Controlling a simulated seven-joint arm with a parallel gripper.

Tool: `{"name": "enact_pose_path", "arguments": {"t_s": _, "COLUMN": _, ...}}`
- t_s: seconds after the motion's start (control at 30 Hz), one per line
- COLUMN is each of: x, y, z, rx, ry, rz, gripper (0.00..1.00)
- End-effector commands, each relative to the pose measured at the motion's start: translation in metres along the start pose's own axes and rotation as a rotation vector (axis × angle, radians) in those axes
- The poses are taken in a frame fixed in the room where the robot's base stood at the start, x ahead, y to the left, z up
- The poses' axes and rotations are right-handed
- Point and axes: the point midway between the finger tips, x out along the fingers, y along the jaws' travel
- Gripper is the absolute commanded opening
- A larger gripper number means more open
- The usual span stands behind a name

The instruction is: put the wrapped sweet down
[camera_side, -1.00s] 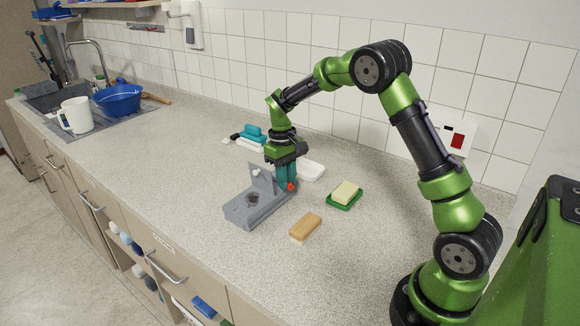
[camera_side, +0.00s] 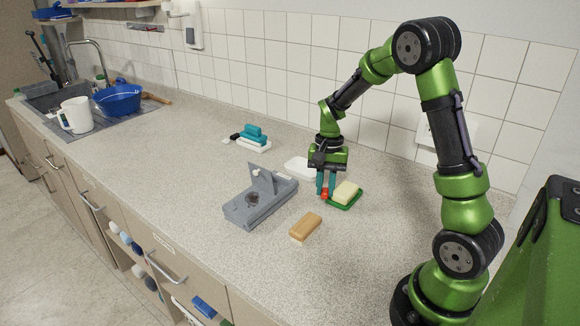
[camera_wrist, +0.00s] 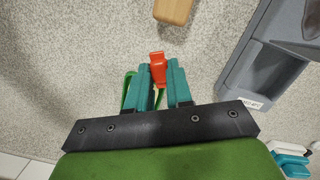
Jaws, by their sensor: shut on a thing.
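The wrapped sweet (camera_side: 324,196) is a small red-orange piece between my fingertips in the side view. It also shows red in the wrist view (camera_wrist: 157,68), pinched between the two teal fingers. In the wrist view my gripper (camera_wrist: 159,78) hides most of the green dish (camera_wrist: 128,90). I cannot tell whether the sweet touches the counter.
A grey hinged box (camera_side: 240,212) stands left of my gripper, with a tan block (camera_side: 305,226) in front. A white dish (camera_side: 298,166) lies behind left. Teal and white brushes (camera_side: 253,137) lie farther back. The counter is clear at the front right.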

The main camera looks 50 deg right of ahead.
Motion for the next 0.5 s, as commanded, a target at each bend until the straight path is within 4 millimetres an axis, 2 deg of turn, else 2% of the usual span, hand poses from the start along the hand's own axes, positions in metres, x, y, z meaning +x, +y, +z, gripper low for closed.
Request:
{"name": "enact_pose_path", "arguments": {"t_s": 0.2, "x": 0.001, "y": 0.008, "z": -0.022, "rx": 0.589, "ry": 0.001, "rz": -0.073, "gripper": 0.0}}
{"name": "enact_pose_path", "arguments": {"t_s": 0.5, "x": 0.0, "y": 0.015, "z": -0.045, "rx": 1.318, "ry": 0.002, "rz": -0.161, "gripper": 0.0}}
